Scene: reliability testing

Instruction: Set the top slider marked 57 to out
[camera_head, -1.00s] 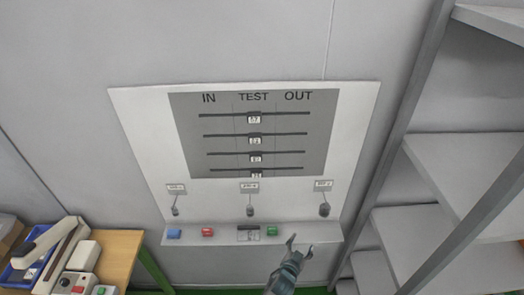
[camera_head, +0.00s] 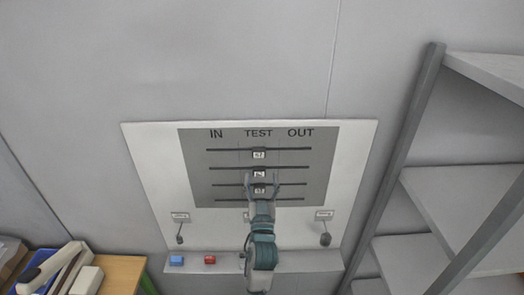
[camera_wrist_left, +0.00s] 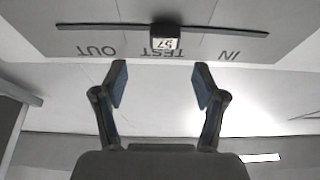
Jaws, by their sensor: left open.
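The top slider marked 57 (camera_head: 259,155) sits on the uppermost horizontal track of the grey panel (camera_head: 320,170), at the middle under the word TEST. In the left wrist view the slider (camera_wrist_left: 165,42) appears upside down, with OUT on the left and IN on the right. My left gripper (camera_head: 262,182) is in front of the lower sliders in the head view, below the top slider. Its fingers (camera_wrist_left: 160,85) are open and empty, apart from the slider. The lowest slider is hidden behind the gripper. My right gripper is not in view.
Several sliders on parallel tracks sit below the top one. Toggle switches (camera_head: 325,238) and a ledge with a blue button (camera_head: 176,260) and a red button (camera_head: 210,259) are below the panel. Grey shelves (camera_head: 460,200) stand at right, a wooden table (camera_head: 122,272) at lower left.

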